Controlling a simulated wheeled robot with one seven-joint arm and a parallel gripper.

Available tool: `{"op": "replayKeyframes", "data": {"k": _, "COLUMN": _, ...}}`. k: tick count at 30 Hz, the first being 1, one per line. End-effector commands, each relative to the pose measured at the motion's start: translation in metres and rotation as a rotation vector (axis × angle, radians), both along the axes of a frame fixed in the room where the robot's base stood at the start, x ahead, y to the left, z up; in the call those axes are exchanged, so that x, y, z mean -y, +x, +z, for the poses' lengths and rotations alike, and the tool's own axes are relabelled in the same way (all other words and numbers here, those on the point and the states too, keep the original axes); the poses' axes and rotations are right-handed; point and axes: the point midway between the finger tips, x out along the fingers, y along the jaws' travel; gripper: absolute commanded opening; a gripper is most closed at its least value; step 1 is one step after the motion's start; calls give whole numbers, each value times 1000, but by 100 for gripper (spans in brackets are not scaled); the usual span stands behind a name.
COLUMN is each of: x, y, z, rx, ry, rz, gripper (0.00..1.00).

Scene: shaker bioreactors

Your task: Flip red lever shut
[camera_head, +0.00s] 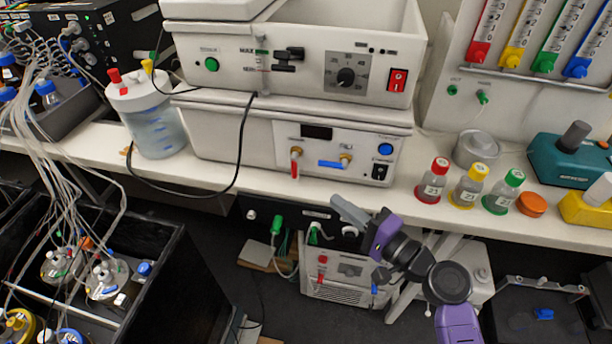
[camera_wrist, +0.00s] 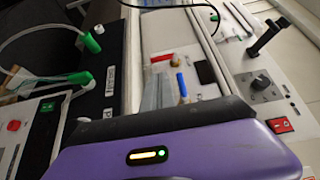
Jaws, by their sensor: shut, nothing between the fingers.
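The red lever (camera_head: 295,161) is on the front panel of the lower white bath unit on the bench. It hangs straight down from its brass valve. The blue lever (camera_head: 331,163) to its right lies level, pointing left. In the wrist view the red lever (camera_wrist: 162,58) and the blue lever (camera_wrist: 181,83) show just beyond the fingers. My gripper (camera_head: 349,212) is shut and empty, with its grey fingertips below the panel and in front of the bench edge. It is apart from the red lever in the head view.
The white bench edge (camera_head: 450,225) runs below the panel. A black cable (camera_head: 241,145) loops down left of the levers. Three capped bottles stand on the right, including a red-capped one (camera_head: 432,182). Under the bench, another unit (camera_head: 345,270) has small red and blue levers.

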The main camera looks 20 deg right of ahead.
Motion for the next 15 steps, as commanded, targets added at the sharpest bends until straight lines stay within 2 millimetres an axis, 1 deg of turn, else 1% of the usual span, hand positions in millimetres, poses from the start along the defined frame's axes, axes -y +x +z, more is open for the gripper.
{"op": "replayKeyframes", "data": {"k": 1, "x": -4, "y": 11, "z": 4, "rx": 2, "ry": 1, "rz": 1, "gripper": 0}}
{"op": "replayKeyframes", "data": {"k": 9, "x": -23, "y": 61, "z": 3, "rx": 1, "ry": 1, "rz": 2, "gripper": 0}}
{"op": "replayKeyframes", "data": {"k": 15, "x": -33, "y": 89, "z": 2, "rx": 0, "ry": 1, "rz": 1, "gripper": 0}}
